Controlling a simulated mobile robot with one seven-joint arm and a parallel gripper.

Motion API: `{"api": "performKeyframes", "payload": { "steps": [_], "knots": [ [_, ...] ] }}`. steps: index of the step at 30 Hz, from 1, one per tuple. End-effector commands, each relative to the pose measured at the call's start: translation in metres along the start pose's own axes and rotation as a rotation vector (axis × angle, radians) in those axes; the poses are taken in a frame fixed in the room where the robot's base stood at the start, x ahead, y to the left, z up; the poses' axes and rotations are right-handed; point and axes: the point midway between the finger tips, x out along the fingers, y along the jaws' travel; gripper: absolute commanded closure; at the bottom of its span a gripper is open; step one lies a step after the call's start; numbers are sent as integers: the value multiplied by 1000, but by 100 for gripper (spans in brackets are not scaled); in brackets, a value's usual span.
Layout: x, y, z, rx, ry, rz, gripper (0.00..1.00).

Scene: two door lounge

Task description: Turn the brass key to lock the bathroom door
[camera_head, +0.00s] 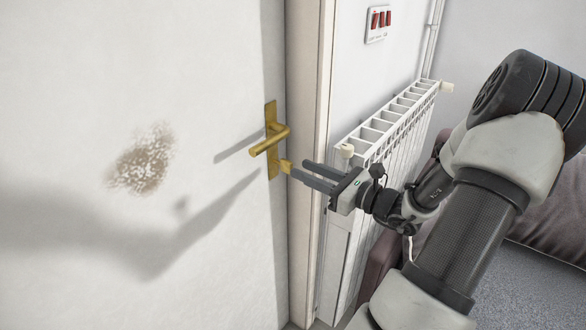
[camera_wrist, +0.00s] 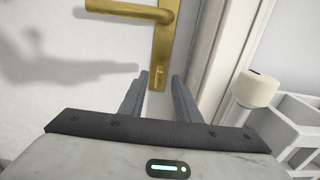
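The white bathroom door (camera_head: 130,70) has a brass plate (camera_head: 271,112) with a lever handle (camera_head: 269,141) near its right edge. The brass key (camera_head: 285,166) sticks out of the plate below the lever. My gripper (camera_head: 297,168) is open, its two dark fingers apart and pointing at the door, with the tips close beside the key. I cannot tell whether they touch it. In the wrist view the open fingers (camera_wrist: 161,77) point toward the lower part of the plate (camera_wrist: 162,60). The key cannot be made out clearly there. The lever (camera_wrist: 130,12) is at the upper left.
The door frame (camera_head: 304,150) stands just right of the plate. A white radiator (camera_head: 385,130) with a valve knob (camera_wrist: 257,89) is close to my gripper and arm. Red switches (camera_head: 378,20) are on the wall above. A dark sofa (camera_head: 535,205) stands behind my arm.

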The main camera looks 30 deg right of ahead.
Motion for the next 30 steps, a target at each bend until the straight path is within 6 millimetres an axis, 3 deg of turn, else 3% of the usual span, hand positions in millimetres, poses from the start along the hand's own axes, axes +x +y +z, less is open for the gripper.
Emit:
{"api": "performKeyframes", "payload": {
  "steps": [3, 9, 20, 25, 30],
  "knots": [
    [22, 1, -1, 0, 0, 3, 70],
    [42, 0, -1, -1, 1, 0, 70],
    [47, 0, 0, 0, 1, 0, 70],
    [47, 0, 0, -1, 1, 0, 99],
    [47, 0, 0, -2, 1, 0, 100]
  ]
}}
